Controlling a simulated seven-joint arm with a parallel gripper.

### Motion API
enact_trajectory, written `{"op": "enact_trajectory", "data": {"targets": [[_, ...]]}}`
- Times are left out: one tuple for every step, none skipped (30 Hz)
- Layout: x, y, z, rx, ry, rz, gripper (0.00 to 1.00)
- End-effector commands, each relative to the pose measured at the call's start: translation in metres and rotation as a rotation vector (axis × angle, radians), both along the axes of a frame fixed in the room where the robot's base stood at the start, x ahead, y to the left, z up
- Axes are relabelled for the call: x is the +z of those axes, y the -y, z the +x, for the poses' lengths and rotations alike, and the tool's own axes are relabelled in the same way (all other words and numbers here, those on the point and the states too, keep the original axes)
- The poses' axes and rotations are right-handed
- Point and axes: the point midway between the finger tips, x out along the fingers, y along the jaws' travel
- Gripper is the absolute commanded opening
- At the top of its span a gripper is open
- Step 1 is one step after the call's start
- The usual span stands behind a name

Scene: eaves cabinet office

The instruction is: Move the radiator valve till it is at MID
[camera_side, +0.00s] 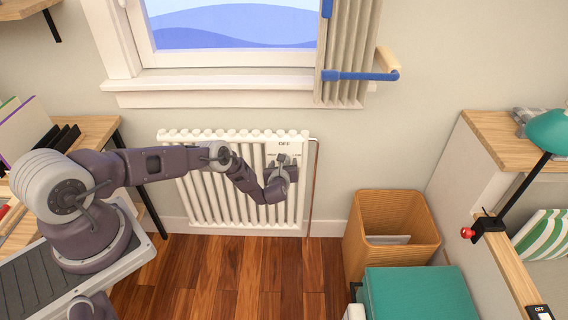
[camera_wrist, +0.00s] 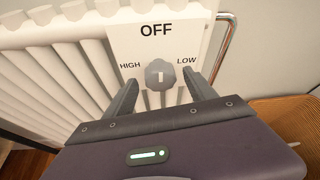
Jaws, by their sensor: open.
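The radiator valve (camera_wrist: 160,73) is a grey lobed knob with a short white mark, on a white plate (camera_wrist: 183,42) fixed to the radiator. The plate reads OFF above the knob, HIGH at left and LOW at right. No MID label is visible; the plate below the knob is hidden by my gripper. The white mark stands about vertical, but I cannot tell which end is the pointer. My gripper (camera_wrist: 160,78) is open, one finger on each side of the knob, with gaps visible. In the side view my gripper (camera_side: 283,164) covers the knob below the OFF label.
The white radiator (camera_side: 225,180) hangs under the window, with a thin pipe (camera_side: 312,185) at its right. A wicker bin (camera_side: 400,228) and a teal-topped box (camera_side: 417,294) stand to the right. The wooden floor (camera_side: 240,275) before the radiator is clear.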

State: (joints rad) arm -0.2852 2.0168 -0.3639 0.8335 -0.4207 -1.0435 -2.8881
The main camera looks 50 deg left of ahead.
Motion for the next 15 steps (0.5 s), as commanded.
{"op": "enact_trajectory", "data": {"targets": [[-0.0009,-0.002,0.0031,-0.001,0.001,0.002,0.65],[-0.0012,-0.0034,0.0045,0.0,0.002,0.002,0.65],[-0.0022,-0.0044,0.0058,-0.001,0.001,0.001,0.65],[-0.0025,-0.0051,0.0065,-0.001,0.002,0.0,0.65],[-0.0027,-0.0056,0.0071,-0.001,0.002,0.0,0.65],[-0.0026,-0.0061,0.0077,-0.001,0.002,0.0,0.65],[-0.0026,-0.0063,0.008,-0.001,0.002,0.0,0.65],[-0.0026,-0.0063,0.0083,-0.001,0.002,0.0,0.65],[-0.0026,-0.0063,0.0083,-0.001,0.002,0.0,0.65],[-0.0025,-0.0063,0.0082,-0.001,0.002,0.0,0.65],[-0.0025,-0.0063,0.0082,-0.001,0.002,0.0,0.65],[-0.0025,-0.0063,0.0082,-0.001,0.002,0.0,0.65],[-0.0026,-0.0064,0.0081,-0.001,0.002,0.0,0.61],[-0.0025,-0.0063,0.008,-0.001,0.002,0.0,0.55],[-0.0024,-0.0063,0.0081,-0.001,0.002,0.0,0.47]]}}
